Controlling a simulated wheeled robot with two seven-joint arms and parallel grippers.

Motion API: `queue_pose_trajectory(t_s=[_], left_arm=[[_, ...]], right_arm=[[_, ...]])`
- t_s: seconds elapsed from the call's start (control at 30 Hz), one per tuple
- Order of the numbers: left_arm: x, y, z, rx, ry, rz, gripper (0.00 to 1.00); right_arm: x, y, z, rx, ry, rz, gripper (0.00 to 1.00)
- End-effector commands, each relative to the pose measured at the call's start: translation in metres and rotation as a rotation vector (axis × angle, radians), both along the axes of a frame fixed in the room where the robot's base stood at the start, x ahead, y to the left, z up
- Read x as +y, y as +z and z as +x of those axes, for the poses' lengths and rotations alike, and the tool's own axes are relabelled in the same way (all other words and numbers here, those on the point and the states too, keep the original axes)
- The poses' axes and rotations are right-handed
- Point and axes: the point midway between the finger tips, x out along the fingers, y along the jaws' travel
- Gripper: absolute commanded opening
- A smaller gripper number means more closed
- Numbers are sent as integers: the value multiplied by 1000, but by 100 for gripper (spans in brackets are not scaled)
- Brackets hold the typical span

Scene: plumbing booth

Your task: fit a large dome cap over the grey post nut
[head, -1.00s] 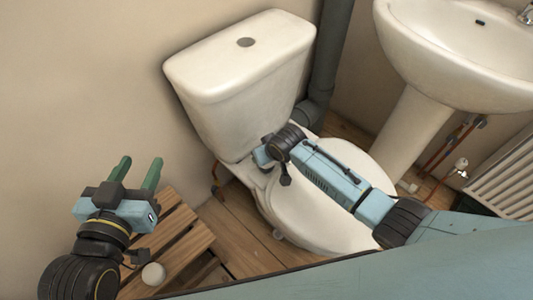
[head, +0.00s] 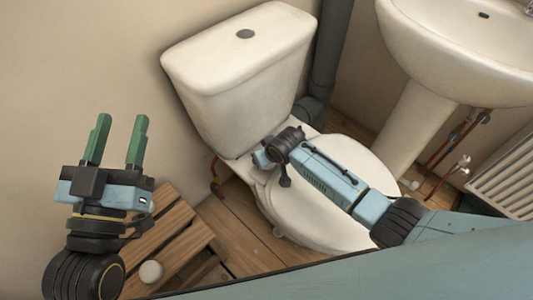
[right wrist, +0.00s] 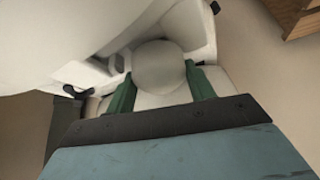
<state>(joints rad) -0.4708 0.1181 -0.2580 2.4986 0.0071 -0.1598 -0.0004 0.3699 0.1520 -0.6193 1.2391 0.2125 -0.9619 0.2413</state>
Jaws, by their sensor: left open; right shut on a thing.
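My right gripper (right wrist: 160,78) is shut on a large pale dome cap (right wrist: 160,66), with a green finger on either side of it. My left gripper (head: 121,138) is open and empty, with green fingers pointing up, above the wooden slatted crate. Another pale round cap (head: 151,272) sits at the crate.
The slatted crate (head: 172,222) stands at lower left. The cistern (head: 245,75) and closed toilet lid (head: 325,215) crowd the right hand. A dark soil pipe (head: 326,70), basin pedestal (head: 415,125) and radiator (head: 505,180) lie to the right.

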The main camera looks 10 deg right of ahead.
Motion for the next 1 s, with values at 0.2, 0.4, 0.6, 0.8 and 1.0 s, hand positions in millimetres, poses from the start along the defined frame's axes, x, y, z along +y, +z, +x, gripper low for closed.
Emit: queue_pose_trajectory(t_s=[0.2, 0.4, 0.6, 0.8, 1.0], left_arm=[[-1, 6, -2, -36, -3, -12, 45], [-1, 6, -2, -39, -3, -13, 45], [-1, 6, -2, -38, -3, -12, 45], [-1, 7, -2, -37, -3, -12, 45], [-1, 7, -2, -37, -3, -12, 45]], right_arm=[[0, -4, -1, 2, -1, 0, 32], [0, -6, -1, 4, -1, -1, 32], [0, -7, -2, 7, -1, -2, 33], [0, -11, -3, 10, -1, -1, 30], [-1, -15, -4, 13, -2, -2, 26]])
